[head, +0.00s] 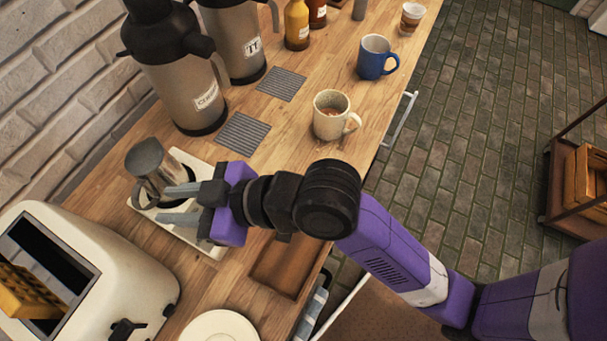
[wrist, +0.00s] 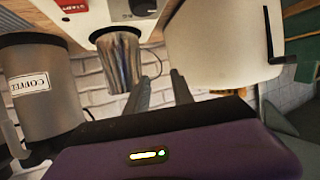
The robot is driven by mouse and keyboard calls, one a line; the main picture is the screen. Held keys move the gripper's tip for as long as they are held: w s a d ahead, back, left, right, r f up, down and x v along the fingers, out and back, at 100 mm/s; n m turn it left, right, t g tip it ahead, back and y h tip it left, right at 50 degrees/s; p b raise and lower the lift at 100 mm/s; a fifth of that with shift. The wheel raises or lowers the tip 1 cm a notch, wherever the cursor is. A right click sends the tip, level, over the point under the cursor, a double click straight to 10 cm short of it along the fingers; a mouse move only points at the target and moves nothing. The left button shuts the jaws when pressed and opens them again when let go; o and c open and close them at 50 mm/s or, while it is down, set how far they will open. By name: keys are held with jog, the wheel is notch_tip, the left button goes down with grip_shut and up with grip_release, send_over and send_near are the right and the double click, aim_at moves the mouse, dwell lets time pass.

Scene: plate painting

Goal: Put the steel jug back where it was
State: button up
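The steel jug (head: 150,165) stands upright on a white flat-topped appliance (head: 212,247) beside the toaster, its handle towards the lower left. In the wrist view the jug (wrist: 120,60) appears upside down, just beyond my left-hand finger. My gripper (head: 165,203) is open, its two grey fingers pointing at the jug from the right. The fingers (wrist: 158,90) stand apart with nothing visible between them. The jug looks free of the fingers, though exact contact is hard to tell.
A cream toaster (head: 95,270) is at lower left. Two tall dispensers (head: 180,85) stand behind the jug. Two grey ribbed mats (head: 243,133) lie bare on the wooden counter. A speckled mug (head: 330,115), a blue mug (head: 374,58), a brown tray (head: 285,265) and a white plate (head: 220,328) are nearby.

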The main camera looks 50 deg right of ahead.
jog(key=s+d+f+m+t+h, duration=0.1)
jog(key=s+d+f, duration=0.1)
jog(key=s+d, duration=0.1)
jog(key=s+d+f+m+h, duration=0.2)
jog(key=s+d+f, duration=0.1)
jog(key=d, duration=0.2)
jog(key=s+d+f+m+t+h, duration=0.1)
jog(key=s+d+f, duration=0.1)
jog(key=d, duration=0.2)
jog(key=shift+s+d+f+m+t+h, duration=0.25)
jog(key=shift+s+m+t+h, duration=0.05)
jog(key=shift+s+m, duration=0.1)
jog(key=s+d, duration=0.1)
jog(key=s, duration=0.1)
jog(key=s+d+m+h, duration=0.1)
jog(key=s+d, duration=0.1)
jog(key=s, duration=0.1)
jog(key=s+d+h, duration=0.1)
jog(key=s, duration=0.2)
jog(key=shift+d+m+t, duration=0.25)
jog(key=shift+m+t, duration=0.05)
jog(key=shift+t, duration=0.1)
jog(key=s+d+r+m+h, duration=0.1)
jog(key=s+r, duration=0.2)
jog(key=s, duration=0.5)
jog(key=shift+t+h, duration=0.3)
jog(key=shift+f, duration=0.1)
jog(key=shift+f, duration=0.1)
